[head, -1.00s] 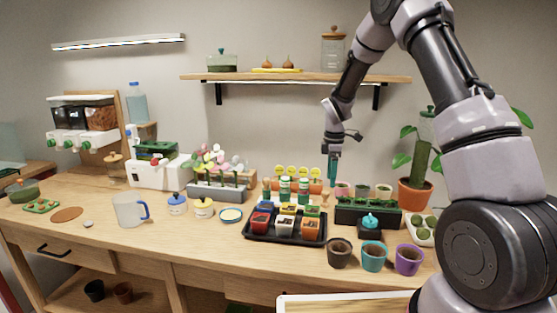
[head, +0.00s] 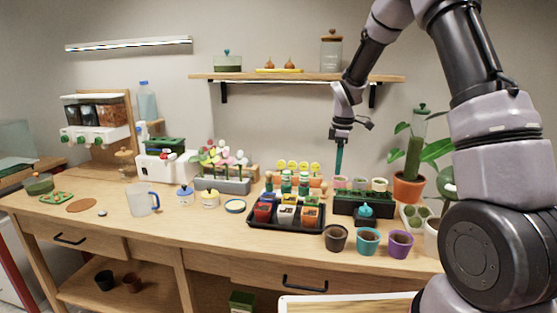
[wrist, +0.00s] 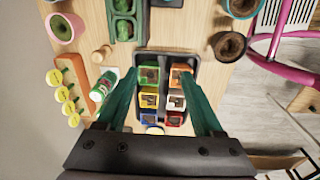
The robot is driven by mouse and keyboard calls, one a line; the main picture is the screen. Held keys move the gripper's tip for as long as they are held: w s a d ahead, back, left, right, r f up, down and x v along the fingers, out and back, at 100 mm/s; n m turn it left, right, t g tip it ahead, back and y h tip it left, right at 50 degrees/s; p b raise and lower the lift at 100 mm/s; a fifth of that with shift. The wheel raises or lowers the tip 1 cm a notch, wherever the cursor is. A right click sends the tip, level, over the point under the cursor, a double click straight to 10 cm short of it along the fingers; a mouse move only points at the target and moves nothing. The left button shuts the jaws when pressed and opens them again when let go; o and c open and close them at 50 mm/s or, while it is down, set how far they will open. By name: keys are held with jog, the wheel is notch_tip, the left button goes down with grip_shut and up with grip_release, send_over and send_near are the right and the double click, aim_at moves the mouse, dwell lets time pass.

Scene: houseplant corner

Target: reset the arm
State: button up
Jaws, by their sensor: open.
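My gripper (head: 339,160) hangs from my arm above the right part of the wooden table, with its teal fingers pointing down. The wrist view shows the two teal fingers of my gripper (wrist: 162,98) spread wide apart with nothing between them. Below them is a black tray (wrist: 192,58) holding several small coloured pots. In the head view the tray (head: 262,225) lies in front of and to the left of my gripper.
A brown pot (head: 336,238), a teal pot (head: 368,241) and a purple pot (head: 400,244) stand along the front edge. A dark green planter (head: 362,205) is below my gripper. A wooden shelf (head: 290,77) is on the wall behind.

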jog(key=s+d+r+m+t, duration=0.1)
jog(key=s+d+r+m, duration=0.1)
jog(key=s+r+m, duration=0.5)
jog(key=s+d+r+m+t, duration=0.2)
jog(key=s+r, duration=0.3)
jog(key=r, duration=0.6)
jog(key=s+r+m+t+y, duration=0.1)
jog(key=s+r+m, duration=0.2)
jog(key=s, duration=0.6)
jog(key=s+d+r+m+t, duration=0.1)
jog(key=s+r+m+t, duration=0.1)
jog(key=s+m, duration=0.5)
jog(key=shift+s+r+m+y, duration=0.3)
jog(key=shift+s+r+y, duration=0.15)
jog(key=shift+s, duration=0.75)
